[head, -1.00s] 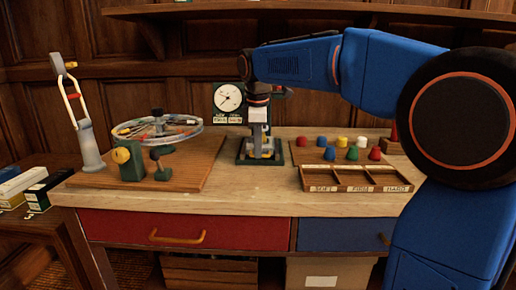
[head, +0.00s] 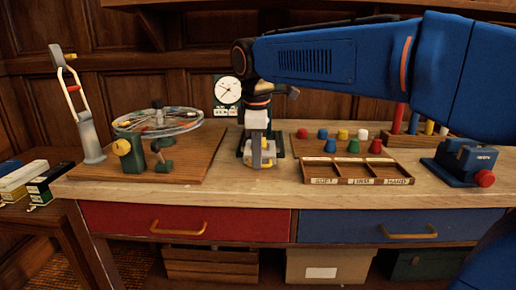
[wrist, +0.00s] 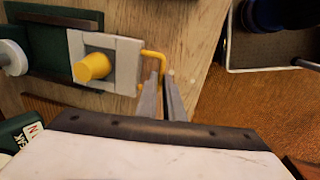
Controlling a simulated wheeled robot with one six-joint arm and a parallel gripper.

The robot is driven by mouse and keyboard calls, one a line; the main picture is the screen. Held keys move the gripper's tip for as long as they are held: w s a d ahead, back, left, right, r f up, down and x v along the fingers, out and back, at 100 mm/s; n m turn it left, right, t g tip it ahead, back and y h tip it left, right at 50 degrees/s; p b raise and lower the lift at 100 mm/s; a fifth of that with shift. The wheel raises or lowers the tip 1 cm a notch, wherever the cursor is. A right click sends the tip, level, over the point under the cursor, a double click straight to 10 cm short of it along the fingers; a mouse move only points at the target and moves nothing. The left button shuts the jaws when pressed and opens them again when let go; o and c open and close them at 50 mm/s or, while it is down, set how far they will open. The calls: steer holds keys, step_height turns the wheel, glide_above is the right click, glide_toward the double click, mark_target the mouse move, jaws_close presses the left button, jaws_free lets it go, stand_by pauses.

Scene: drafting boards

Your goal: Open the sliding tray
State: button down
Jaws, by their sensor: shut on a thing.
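The sliding tray (wrist: 112,58) is a pale grey plate with a yellow knob (wrist: 92,67) and a yellow wire handle (wrist: 152,55) at its right end in the wrist view. It reaches out past the edge of its dark green base (wrist: 52,40). My gripper (wrist: 163,78) is shut on the yellow handle, its two grey fingers close together around it. In the head view my gripper (head: 256,158) points down at the front of the green base (head: 278,146) on the bench, and it hides part of the tray.
A compartment box (head: 358,181) and several coloured pegs stand to the right, with a blue vise (head: 460,160) beyond. A round carousel (head: 158,121) on a wooden board is at the left. The bench top (head: 240,187) in front of the tray is clear.

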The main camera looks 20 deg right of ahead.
steer(key=shift+s+a, duration=0.25)
steer(key=shift+s, duration=0.35)
steer(key=shift+s+a, duration=0.2)
steer(key=shift+s, duration=0.4)
steer(key=c, duration=1.9)
jaws_free()
step_height(320, 180, up, 17)
steer(key=s, duration=0.3)
steer(key=shift+a, duration=0.4)
steer(key=shift+r, duration=0.1)
